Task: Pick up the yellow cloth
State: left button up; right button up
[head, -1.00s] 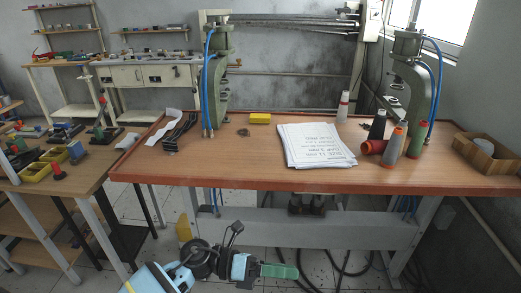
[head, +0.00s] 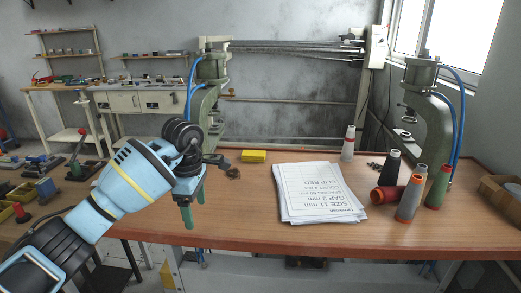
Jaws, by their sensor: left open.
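The yellow cloth (head: 253,156) looks like a small, flat yellow block. It lies on the wooden table, left of the paper stack and towards the back. My left gripper (head: 194,206) is over the left part of the table, nearer to me and to the left of the cloth. Its two green fingers point down, are apart and hold nothing. The cloth is in full view and not touched. My right gripper is not in view.
A stack of printed paper (head: 318,193) lies right of the cloth. Several thread cones (head: 410,197) stand or lie at the right, before a green press (head: 428,118). Another green press (head: 209,100) stands behind my left arm. A small brown item (head: 233,173) lies near the gripper.

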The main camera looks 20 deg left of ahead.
aim_at(247, 155)
jog(key=i, duration=1.5)
